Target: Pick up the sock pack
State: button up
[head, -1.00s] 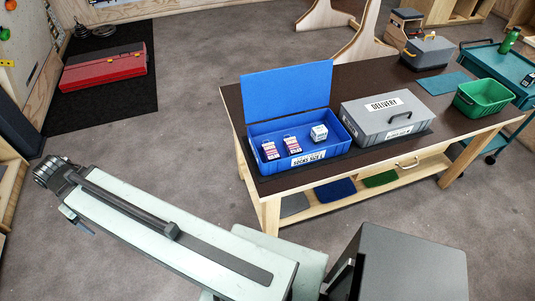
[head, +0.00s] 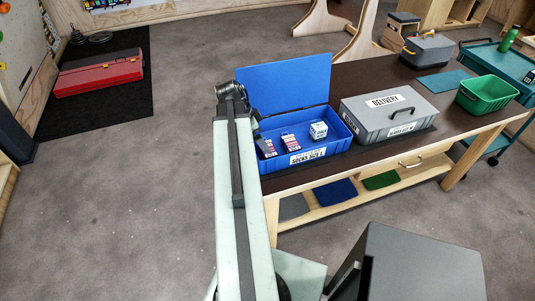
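Two small sock packs with pink and white labels lie in the open blue box on the dark table. The left sock pack (head: 268,147) is partly hidden by my arm; the right sock pack (head: 290,142) is in clear view. The blue box (head: 312,158) carries a front label reading SOCKS, and its lid (head: 290,82) stands up at the back. My gripper (head: 257,128) is at the far end of my arm, over or beside the box's left side. Its fingers are mostly hidden by the arm, so I cannot tell its opening or any contact.
A white cube-shaped pack (head: 318,130) is also in the blue box. A closed grey DELIVERY box (head: 388,112) stands to its right. A green bin (head: 487,94) is at the table's right end. A red case (head: 98,75) lies on a black mat at left.

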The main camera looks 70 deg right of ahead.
jog(key=b+x, duration=0.6)
jog(key=x, duration=0.1)
jog(key=shift+d+f, duration=0.15)
jog(key=shift+f, duration=0.1)
jog(key=shift+r, duration=0.2)
jog(key=c, duration=1.3)
notch_tip(320, 180, up, 10)
jog(key=p, duration=1)
